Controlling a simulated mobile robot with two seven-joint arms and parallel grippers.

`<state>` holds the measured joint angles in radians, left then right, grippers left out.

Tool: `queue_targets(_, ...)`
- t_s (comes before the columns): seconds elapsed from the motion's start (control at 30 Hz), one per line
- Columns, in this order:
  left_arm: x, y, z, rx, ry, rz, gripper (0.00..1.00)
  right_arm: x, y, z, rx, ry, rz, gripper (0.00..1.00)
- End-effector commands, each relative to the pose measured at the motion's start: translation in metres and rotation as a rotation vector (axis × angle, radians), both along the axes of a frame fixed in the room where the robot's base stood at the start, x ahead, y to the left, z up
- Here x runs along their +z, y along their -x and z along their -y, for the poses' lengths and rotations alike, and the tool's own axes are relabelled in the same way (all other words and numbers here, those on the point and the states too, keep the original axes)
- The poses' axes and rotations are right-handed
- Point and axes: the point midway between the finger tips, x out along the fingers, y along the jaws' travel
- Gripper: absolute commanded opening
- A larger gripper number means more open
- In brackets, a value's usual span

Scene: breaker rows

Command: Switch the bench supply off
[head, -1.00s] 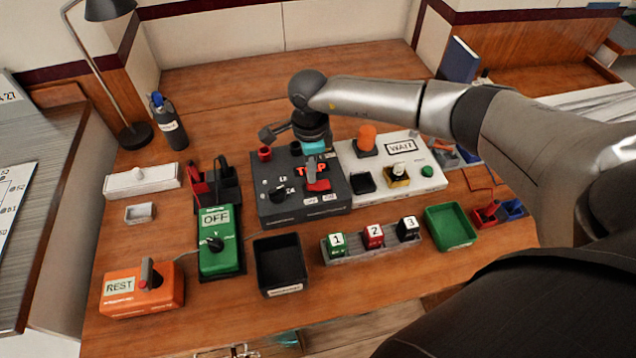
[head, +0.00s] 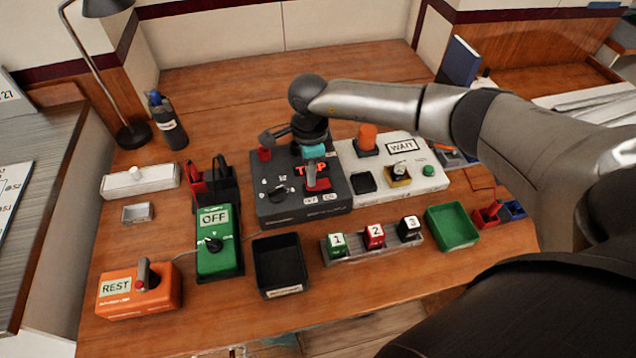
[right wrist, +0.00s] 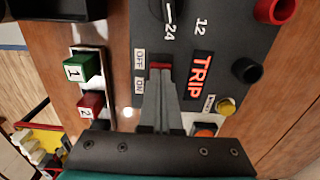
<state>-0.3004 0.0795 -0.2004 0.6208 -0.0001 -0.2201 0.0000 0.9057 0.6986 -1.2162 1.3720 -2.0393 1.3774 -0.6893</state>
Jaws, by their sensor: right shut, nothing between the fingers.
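The bench supply (head: 275,208) is a dark grey box near the middle of the bench. In the right wrist view the grey panel (right wrist: 207,28) shows a lit red TRIP sign (right wrist: 200,75), a knob (right wrist: 171,10) marked 24 and 12, and a red switch (right wrist: 160,66) beside OFF and ON labels. My right gripper (right wrist: 160,78) is shut and empty, its tips at the red switch, hiding part of it. I cannot tell whether they touch, or which way the switch is set. In the head view this gripper (head: 311,186) points down over the supply's front. My left gripper is not in view.
A white WAIT box (head: 432,180) adjoins the supply on the right. A green OFF box (head: 218,260), a black tray (head: 257,262) and a numbered block rack (head: 350,253) stand nearby. An orange REST box (head: 170,297) is at front left. Bare wood lies behind the supply.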

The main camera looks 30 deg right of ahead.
Motion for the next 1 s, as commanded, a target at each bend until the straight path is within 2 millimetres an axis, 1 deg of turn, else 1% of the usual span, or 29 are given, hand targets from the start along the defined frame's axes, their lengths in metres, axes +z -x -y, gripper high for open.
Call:
queue_targets(0.37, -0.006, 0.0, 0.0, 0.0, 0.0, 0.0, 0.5, -0.007, 0.001, 0.001, 0.0, 0.003, -0.002, 0.0)
queue_targets(0.53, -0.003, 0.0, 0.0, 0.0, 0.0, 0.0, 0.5, -0.004, 0.0, 0.001, 0.0, 0.002, -0.001, 0.0)
queue_targets(0.67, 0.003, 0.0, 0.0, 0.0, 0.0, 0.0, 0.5, 0.004, 0.0, 0.001, 0.0, 0.002, -0.001, 0.0)
queue_targets(1.0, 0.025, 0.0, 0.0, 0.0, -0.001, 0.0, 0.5, 0.032, 0.0, 0.001, 0.0, 0.002, -0.001, 0.0)
